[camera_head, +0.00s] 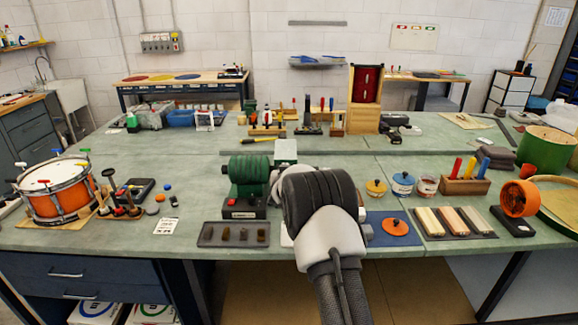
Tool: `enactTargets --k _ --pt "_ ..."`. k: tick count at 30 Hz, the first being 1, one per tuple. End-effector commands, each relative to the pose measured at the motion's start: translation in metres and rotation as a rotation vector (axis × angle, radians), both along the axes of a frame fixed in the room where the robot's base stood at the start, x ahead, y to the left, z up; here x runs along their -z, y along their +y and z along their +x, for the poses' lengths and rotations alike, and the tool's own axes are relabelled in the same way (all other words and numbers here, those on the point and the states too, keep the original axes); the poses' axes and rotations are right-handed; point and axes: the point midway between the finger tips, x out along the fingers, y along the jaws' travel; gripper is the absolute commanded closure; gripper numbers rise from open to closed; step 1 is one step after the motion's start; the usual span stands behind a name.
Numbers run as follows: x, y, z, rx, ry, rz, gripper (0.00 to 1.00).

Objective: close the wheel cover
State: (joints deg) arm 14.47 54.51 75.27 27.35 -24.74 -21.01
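A green ribbed motor (249,174) stands on a black base (244,208) with a red button, left of the middle of the bench. It looks like the grinder's body. My own arm, a dark ribbed joint and a white shell, stands just right of it and blocks the view there. I cannot make out the wheel or its cover, so I cannot tell whether the cover is open or closed. My gripper is hidden behind my arm.
A dark tray (212,235) with small blocks lies in front of the motor. Right of my arm are a blue mat (408,216) with an orange lid (395,226), small pots and a tray of bars (455,233). A drum (56,198) sits far left.

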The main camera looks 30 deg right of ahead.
Motion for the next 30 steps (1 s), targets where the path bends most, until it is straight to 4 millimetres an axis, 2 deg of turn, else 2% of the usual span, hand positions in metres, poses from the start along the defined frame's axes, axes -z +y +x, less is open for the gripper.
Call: enactTargets --k 1,6,22,26,30 --pt "0.007 0.000 0.000 -0.001 0.000 -0.001 1.00" --pt "0.014 0.000 0.000 0.000 0.000 -0.001 1.00" --pt "0.015 0.000 0.000 0.000 -0.001 0.000 1.00" --pt "0.008 -0.001 -0.001 -0.001 -0.002 -0.001 1.00" --pt "-0.013 -0.006 -0.004 -0.002 -0.003 -0.001 1.00"
